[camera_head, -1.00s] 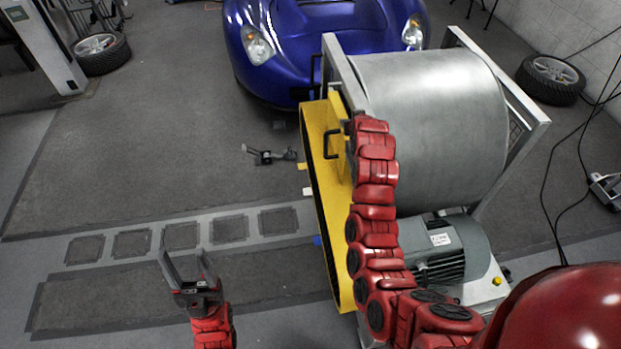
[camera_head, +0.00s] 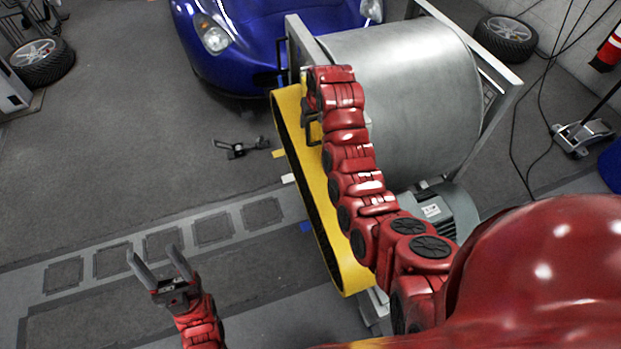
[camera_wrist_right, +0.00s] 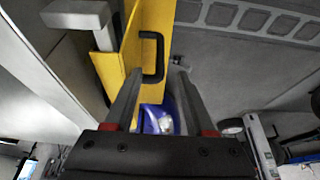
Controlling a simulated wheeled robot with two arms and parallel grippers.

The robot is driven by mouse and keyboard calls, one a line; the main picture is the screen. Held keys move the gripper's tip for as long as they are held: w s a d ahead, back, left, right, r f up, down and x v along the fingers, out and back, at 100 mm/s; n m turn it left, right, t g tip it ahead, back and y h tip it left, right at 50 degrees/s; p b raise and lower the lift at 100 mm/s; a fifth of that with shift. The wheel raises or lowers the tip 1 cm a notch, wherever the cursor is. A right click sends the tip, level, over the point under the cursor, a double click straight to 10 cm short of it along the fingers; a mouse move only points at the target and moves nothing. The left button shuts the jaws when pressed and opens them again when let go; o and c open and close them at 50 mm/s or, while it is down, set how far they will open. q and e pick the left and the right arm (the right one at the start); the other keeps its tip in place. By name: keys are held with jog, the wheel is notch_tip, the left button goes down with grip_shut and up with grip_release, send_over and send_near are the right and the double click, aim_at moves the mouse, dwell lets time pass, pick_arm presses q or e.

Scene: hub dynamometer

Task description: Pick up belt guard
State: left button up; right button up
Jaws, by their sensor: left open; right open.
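The belt guard (camera_head: 330,225) is a long yellow cover with rounded ends and black handles. In the head view it stands along the left side of the machine with the big grey drum (camera_head: 400,95). My right arm passes over it and hides part of it and my right gripper. In the right wrist view, the open fingers of my right gripper (camera_wrist_right: 157,70) point at the guard's yellow plate (camera_wrist_right: 115,62). A black handle (camera_wrist_right: 160,58) shows between the fingertips; whether they touch it I cannot tell. My left gripper (camera_head: 152,252) is open and empty over the floor at lower left.
A grey motor (camera_head: 450,212) sits below the drum. A blue car (camera_head: 250,45) stands behind the machine. A small dark device (camera_head: 240,147) lies on the floor left of the guard. The floor at left is mostly clear.

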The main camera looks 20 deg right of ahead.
aim_at(309, 130)
jog(key=p+x, duration=0.1)
jog(key=x, duration=0.1)
jog(key=shift+f, duration=0.3)
jog(key=shift+w+f, duration=0.3)
jog(key=shift+p+x, duration=0.45)
jog(key=shift+x, duration=0.35)
jog(key=shift+p+x, duration=0.35)
jog(key=shift+x, duration=0.9)
jog(key=shift+w+f, duration=0.1)
jog(key=shift+f, duration=0.25)
jog(key=shift+c, duration=0.2)
grip_shut()
